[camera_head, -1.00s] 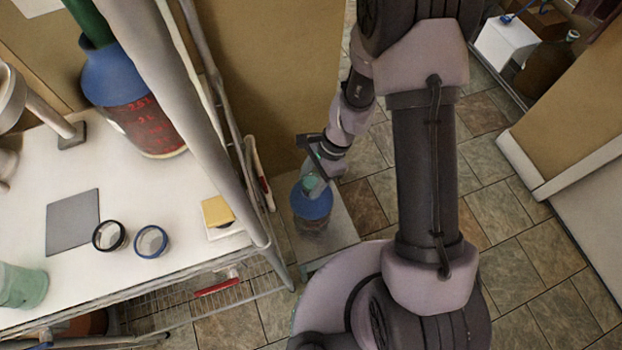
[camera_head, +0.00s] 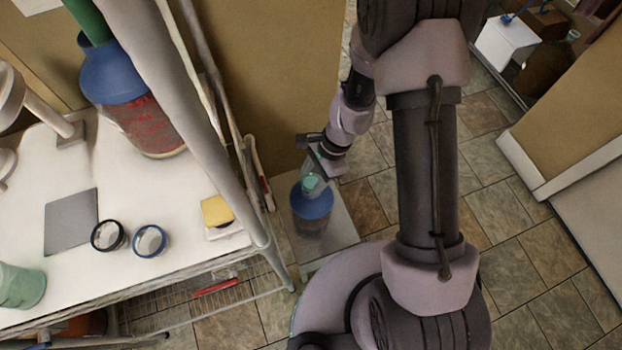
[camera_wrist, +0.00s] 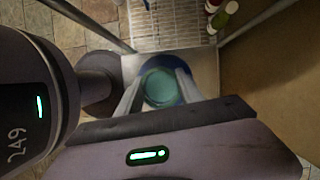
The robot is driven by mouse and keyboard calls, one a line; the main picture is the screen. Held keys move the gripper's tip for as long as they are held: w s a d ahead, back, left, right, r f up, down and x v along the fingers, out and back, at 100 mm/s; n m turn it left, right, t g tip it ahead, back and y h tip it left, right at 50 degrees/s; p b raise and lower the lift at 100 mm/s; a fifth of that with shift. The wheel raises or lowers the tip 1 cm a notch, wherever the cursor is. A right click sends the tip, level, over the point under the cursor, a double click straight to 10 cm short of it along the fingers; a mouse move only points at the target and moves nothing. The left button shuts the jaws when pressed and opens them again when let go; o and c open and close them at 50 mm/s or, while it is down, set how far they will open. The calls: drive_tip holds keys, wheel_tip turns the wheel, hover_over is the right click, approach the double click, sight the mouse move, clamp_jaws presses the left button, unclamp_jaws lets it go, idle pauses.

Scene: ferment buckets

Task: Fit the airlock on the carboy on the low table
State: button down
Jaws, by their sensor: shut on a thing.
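The carboy (camera_head: 312,210), with a blue shoulder and dark body, stands upright on the low table (camera_head: 343,222) beside the workbench. The airlock (camera_head: 313,185) is a teal-green piece right above the carboy's top. My gripper (camera_head: 318,176) is shut on it from above. In the wrist view, the round teal airlock (camera_wrist: 158,88) sits between the two fingers of my gripper (camera_wrist: 157,92). The blue carboy shoulder (camera_wrist: 182,98) shows behind it. The airlock's lower end and the carboy mouth are hidden, so I cannot tell whether they touch.
A white workbench (camera_head: 150,215) at left holds a large blue-topped vessel (camera_head: 150,125), two rings, a grey square, a yellow sponge (camera_head: 217,211) and a green cup (camera_head: 20,287). Its upright post and wire shelf stand close left of the low table. Tiled floor lies open at right.

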idle(0.3)
drive_tip(key=shift+c, duration=0.6)
unclamp_jaws()
wheel_tip(320, 180, up, 7)
drive_tip(key=p, duration=0.6)
